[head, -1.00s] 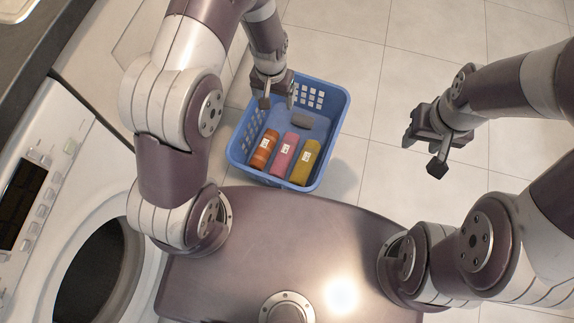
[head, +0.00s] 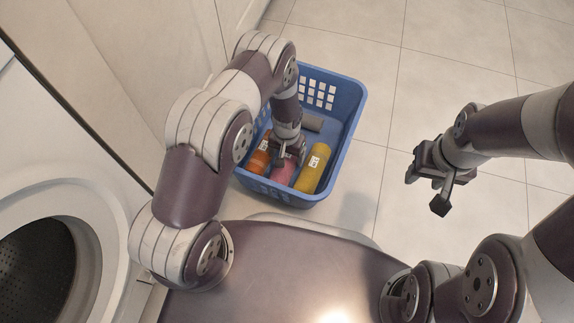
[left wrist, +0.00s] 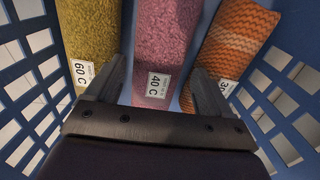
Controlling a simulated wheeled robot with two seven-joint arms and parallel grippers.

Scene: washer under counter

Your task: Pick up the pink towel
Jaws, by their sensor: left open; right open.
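The pink towel (head: 284,171) is a roll lying in the blue basket, between an orange towel (head: 259,158) and a yellow towel (head: 314,168). In the left wrist view the pink towel (left wrist: 162,45) bears a white tag reading 40 C. My left gripper (head: 287,160) is open and reaches down into the basket over the pink towel, hiding part of it. In the left wrist view its fingers (left wrist: 160,85) stand on either side of the pink towel. Whether they touch it I cannot tell. My right gripper (head: 426,190) is open and empty, above the floor right of the basket.
The blue basket (head: 350,105) stands on the tiled floor, its walls close around my left gripper. A washer (head: 95,225) with a round opening stands at left. The floor (head: 450,70) at back right is clear.

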